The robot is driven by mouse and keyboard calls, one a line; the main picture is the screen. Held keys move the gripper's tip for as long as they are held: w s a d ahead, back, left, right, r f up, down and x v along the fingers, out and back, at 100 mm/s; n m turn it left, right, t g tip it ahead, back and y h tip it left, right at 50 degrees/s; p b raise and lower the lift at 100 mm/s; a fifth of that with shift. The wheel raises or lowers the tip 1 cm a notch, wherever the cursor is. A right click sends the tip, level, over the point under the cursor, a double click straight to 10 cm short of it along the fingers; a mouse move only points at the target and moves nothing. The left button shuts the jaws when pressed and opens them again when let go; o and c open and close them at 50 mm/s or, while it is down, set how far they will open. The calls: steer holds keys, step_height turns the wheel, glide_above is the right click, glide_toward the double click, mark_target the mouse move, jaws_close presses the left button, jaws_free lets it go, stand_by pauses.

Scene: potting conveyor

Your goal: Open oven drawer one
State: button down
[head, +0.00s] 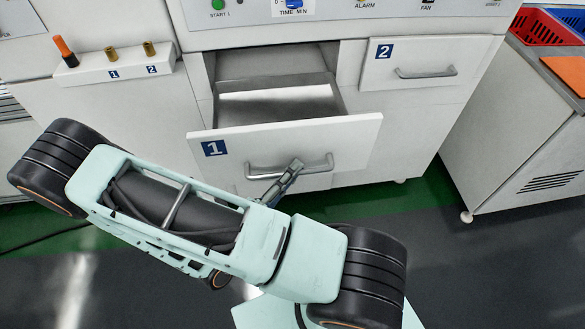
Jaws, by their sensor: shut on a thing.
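Oven drawer one (290,135) has a white front with a blue "1" label and is pulled out from the oven body. Its metal inside shows behind the front. Its bar handle (318,167) is on the front, right of the label. My gripper (293,167) is at the handle, shut on it near its middle. My arm hides part of the view below the drawer front, and the fingertips show only small.
Drawer two (412,77) with its own handle is closed at the upper right. A small ledge (115,72) with brass pegs and an orange-tipped tool is at the upper left. A grey cabinet (530,125) with red and blue baskets stands at the right. Dark floor is open in front.

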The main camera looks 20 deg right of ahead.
steer(key=c, duration=2)
jaws_free()
steer(key=v, duration=1.2)
steer(key=shift+s+r, duration=0.1)
